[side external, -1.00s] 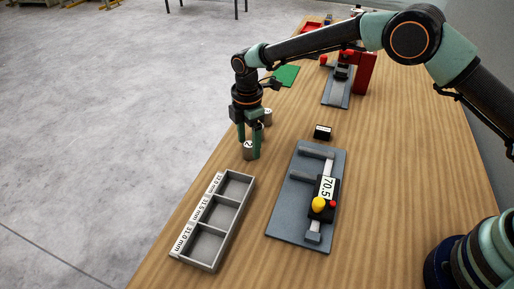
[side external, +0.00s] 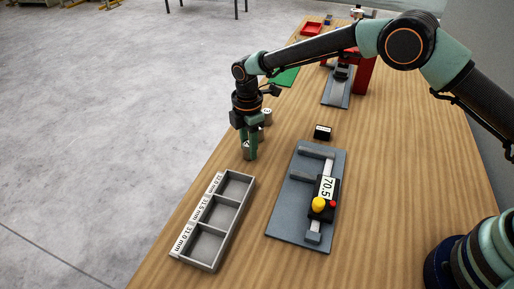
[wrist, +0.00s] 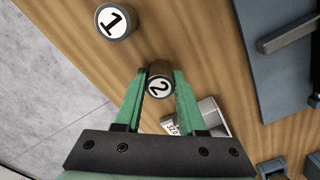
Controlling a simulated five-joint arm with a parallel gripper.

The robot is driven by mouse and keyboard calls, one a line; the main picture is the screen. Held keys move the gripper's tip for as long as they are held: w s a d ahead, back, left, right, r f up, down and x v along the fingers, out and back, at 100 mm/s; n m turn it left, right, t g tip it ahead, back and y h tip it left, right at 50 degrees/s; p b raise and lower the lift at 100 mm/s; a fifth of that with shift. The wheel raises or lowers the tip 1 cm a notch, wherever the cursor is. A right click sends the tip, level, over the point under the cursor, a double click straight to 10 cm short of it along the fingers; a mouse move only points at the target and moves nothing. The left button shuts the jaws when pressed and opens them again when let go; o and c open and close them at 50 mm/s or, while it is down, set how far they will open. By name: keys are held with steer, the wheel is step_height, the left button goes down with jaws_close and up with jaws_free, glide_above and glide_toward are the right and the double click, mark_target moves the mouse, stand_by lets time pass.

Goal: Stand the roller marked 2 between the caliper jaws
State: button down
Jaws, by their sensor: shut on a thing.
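The roller marked 2 (wrist: 159,87) is a short grey cylinder with a white numbered top. My gripper (wrist: 160,76) is shut on it, one green finger against each side. In the side view my gripper (side external: 249,154) is low over the table left of the caliper, and the roller (side external: 246,152) is partly hidden by the fingers. It looks upright, at or close to the table top. The caliper (side external: 325,190) lies on a grey plate (side external: 290,215), its two jaws apart with an empty gap between them. Its display reads 70.5.
A grey three-compartment tray (side external: 222,224) with size labels stands in front, empty. The roller marked 1 (wrist: 115,21) stands close to my gripper. A small black block (side external: 322,132) sits behind the caliper plate. Wood is clear between gripper and plate.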

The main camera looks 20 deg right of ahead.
step_height(320, 180, up, 19)
steer(key=s+d+r, duration=0.3)
steer(key=d, duration=0.2)
steer(key=s+d+f, duration=0.1)
steer(key=s+d, duration=0.5)
steer(key=s, duration=0.1)
step_height(320, 180, down, 20)
steer(key=shift+d+f, duration=0.1)
stand_by(0.5)
steer(key=shift+f, duration=0.1)
steer(key=c, duration=0.5)
jaws_free()
